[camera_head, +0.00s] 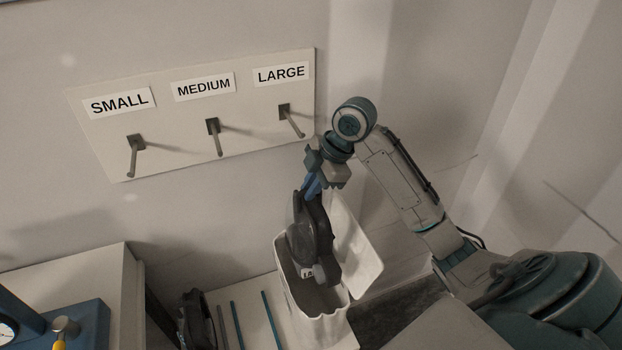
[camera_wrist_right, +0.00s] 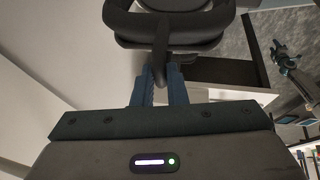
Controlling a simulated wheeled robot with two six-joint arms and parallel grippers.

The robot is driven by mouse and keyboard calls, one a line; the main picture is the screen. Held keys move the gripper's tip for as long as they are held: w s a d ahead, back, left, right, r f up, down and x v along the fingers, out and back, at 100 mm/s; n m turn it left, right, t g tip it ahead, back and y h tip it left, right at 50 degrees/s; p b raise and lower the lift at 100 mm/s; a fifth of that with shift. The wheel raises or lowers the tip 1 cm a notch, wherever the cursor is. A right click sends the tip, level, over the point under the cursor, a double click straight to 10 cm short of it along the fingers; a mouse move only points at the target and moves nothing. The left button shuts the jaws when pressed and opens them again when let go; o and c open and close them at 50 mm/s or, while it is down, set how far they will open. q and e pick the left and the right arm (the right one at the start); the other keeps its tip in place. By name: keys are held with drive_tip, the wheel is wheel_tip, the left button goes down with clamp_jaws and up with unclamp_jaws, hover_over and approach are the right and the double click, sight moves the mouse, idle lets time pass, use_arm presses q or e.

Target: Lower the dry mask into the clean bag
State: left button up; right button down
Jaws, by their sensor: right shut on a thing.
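The dark grey mask (camera_head: 309,232) hangs upright from my right gripper (camera_head: 314,186), with its lower part inside the mouth of the white bag (camera_head: 329,318). A small white label shows near the mask's lower end. My right gripper is shut on the mask's upper end, above the bag's rim. In the right wrist view the blue fingers (camera_wrist_right: 160,84) close on a dark strap of the mask (camera_wrist_right: 170,28). The bag stands open, its lid or flap (camera_head: 357,250) raised on the right. The bag's floor is hidden.
A wall board (camera_head: 200,150) has pegs labelled SMALL, MEDIUM and LARGE; the pegs are empty. Left of the bag, a white surface (camera_head: 249,330) carries thin blue and grey rods and a dark object (camera_head: 195,318). A blue device with a gauge (camera_head: 75,325) stands at the lower left.

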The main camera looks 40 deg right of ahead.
sight(316, 205)
wheel_tip(316, 205, down, 4)
drive_tip(key=shift+f, duration=0.1)
wheel_tip(316, 205, down, 4)
drive_tip(key=shift+f+b, duration=0.1)
drive_tip(key=shift+b, duration=0.75)
wheel_tip(316, 205, down, 8)
drive_tip(key=b, duration=0.8)
drive_tip(key=shift+f, duration=0.2)
drive_tip(key=c, duration=1.4)
unclamp_jaws()
drive_tip(key=shift+s, duration=0.1)
drive_tip(key=shift+o, duration=0.2)
drive_tip(key=b+v, duration=0.2)
drive_tip(key=v, duration=0.9)
